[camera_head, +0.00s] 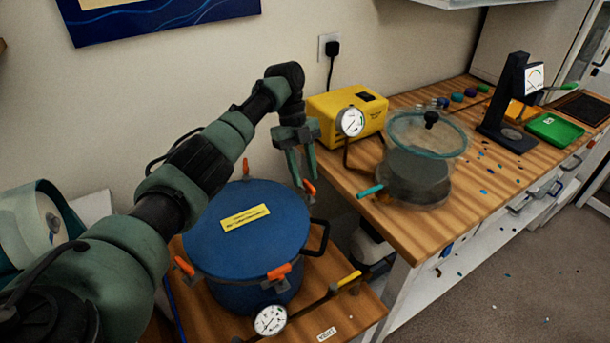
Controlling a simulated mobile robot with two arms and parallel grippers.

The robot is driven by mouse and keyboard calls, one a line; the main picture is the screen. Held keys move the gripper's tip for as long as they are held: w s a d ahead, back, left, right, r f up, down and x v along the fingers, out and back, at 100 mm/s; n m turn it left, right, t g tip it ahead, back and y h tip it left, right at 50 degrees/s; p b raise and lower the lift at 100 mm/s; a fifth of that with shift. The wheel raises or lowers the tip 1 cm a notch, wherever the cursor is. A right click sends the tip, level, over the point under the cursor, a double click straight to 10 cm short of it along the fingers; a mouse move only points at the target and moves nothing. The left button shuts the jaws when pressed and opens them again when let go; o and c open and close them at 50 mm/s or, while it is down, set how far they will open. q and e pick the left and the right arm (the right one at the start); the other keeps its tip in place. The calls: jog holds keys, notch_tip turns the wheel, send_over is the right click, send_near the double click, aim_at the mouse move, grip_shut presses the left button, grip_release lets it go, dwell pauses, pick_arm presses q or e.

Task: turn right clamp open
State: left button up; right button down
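A blue round pot (247,232) with a flat lid and a yellow label stands on a low wooden surface. Orange clamps sit around its rim. The right clamp (309,187) is at the upper right of the rim, one (279,271) is at the front, one (184,266) at the left, and one (245,167) at the back. My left gripper (304,181) points down just above the right clamp, its two fingers apart with a gap between them. Whether a finger touches the clamp I cannot tell. My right gripper is out of view.
A dial gauge (270,319) and a yellow-handled valve (349,279) are in front of the pot. On the bench at right stand a yellow pump (346,112), a clear vacuum chamber (420,165), a black stand (510,105) and a green tray (553,130).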

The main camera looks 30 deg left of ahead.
pick_arm(q)
jog(key=b+v, duration=0.1)
jog(key=v, duration=0.6)
dwell(0.4)
